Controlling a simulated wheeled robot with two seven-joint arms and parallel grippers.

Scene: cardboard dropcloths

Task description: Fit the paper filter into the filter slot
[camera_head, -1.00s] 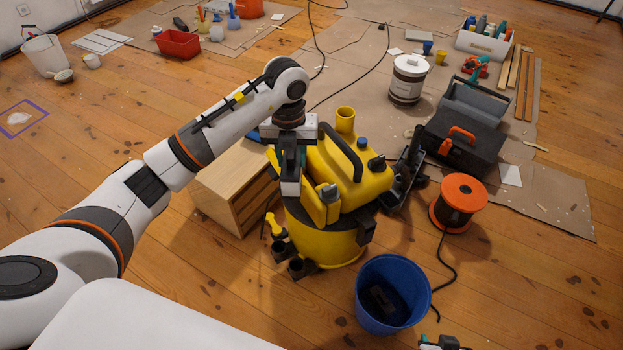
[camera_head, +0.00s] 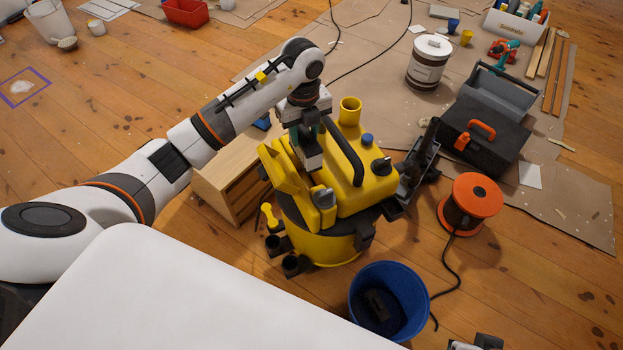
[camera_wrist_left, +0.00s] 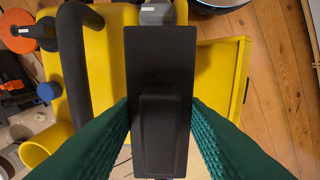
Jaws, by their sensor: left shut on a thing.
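A yellow vacuum (camera_head: 343,205) with a black handle stands on the floor, with a yellow flap (camera_head: 284,172) standing open on its left side. The flap also shows at the right in the left wrist view (camera_wrist_left: 235,75). My left gripper (camera_head: 310,162) is over the vacuum's top between flap and handle. Its green fingers (camera_wrist_left: 160,112) are shut on a black rectangular piece with a raised grip (camera_wrist_left: 160,60), which appears to be the filter. The piece hides what lies under it, so I cannot see the slot. My right gripper (camera_head: 476,342) barely shows at the bottom edge.
A blue bucket (camera_head: 418,318) with a dark object inside stands in front of the vacuum. An orange cable reel (camera_head: 473,192) and black toolbox (camera_head: 483,143) are on the right. A wooden cabinet (camera_head: 222,185) stands behind left. Open floor lies at the left.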

